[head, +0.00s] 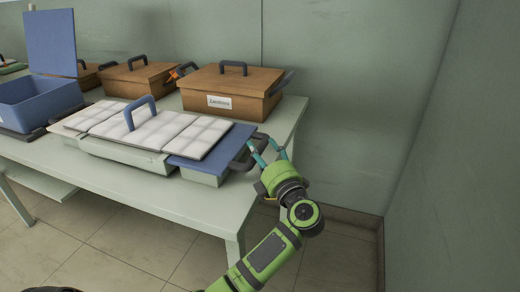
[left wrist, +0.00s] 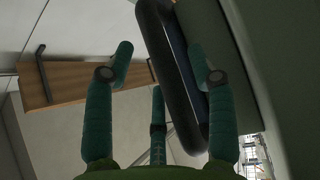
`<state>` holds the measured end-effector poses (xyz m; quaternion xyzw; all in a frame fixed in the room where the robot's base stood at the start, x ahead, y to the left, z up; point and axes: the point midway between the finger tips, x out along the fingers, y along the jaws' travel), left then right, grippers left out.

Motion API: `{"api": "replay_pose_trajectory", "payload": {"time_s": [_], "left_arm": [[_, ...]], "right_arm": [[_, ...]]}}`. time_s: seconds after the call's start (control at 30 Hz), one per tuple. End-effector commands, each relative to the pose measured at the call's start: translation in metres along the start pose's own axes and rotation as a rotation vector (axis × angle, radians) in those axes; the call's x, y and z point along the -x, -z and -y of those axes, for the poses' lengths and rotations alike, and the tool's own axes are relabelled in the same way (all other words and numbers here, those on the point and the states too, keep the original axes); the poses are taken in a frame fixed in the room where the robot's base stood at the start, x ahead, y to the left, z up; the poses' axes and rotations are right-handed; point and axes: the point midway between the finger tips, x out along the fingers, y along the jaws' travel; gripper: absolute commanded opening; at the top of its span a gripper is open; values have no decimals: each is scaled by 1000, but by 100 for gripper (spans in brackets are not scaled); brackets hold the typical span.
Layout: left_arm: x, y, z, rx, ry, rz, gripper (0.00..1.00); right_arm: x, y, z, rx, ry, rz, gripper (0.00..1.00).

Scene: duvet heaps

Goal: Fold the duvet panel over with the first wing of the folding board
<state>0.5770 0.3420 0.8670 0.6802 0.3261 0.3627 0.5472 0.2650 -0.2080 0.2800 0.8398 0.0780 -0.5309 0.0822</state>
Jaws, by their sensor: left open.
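The white quilted duvet panel (head: 150,127) lies flat across the folding board (head: 120,150) on the table. The board's blue right wing (head: 222,143) shows bare past the duvet's right edge, with a dark loop handle (head: 238,163) at its outer side. A blue-grey handle (head: 129,118) stands upright near the board's middle. My left gripper (head: 264,148) is open beside the wing's handle. In the left wrist view the dark handle (left wrist: 165,60) runs between the spread fingers; I cannot tell whether they touch it. My right gripper is not in view.
A labelled wooden box (head: 245,85) stands behind the board, with another wooden box (head: 138,80) further left. A blue bin (head: 40,103) stands left on the table (head: 150,190). Walls close off the back and right; the floor right of the table is clear.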

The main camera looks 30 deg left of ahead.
Motion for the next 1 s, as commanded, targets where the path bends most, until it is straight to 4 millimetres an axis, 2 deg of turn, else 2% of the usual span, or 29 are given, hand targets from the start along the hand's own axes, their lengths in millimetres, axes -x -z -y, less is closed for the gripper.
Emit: {"api": "replay_pose_trajectory", "payload": {"time_s": [0.13, 0.43, 0.47, 0.5, 0.6, 1.0], "left_arm": [[-14, 0, 0, 0, -2, 1, 56], [-18, 0, 0, 1, -1, 1, 56], [-18, 0, 0, 1, -1, 1, 52], [-18, 0, 0, 1, -1, 1, 36], [-17, 0, 0, 0, -1, 1, 0], [-18, 0, -5, 11, 14, 2, 0]], "right_arm": [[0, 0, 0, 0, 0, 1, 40], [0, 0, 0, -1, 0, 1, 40], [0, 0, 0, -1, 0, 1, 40], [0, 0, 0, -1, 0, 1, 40], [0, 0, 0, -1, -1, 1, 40], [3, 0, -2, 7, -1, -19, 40]]}}
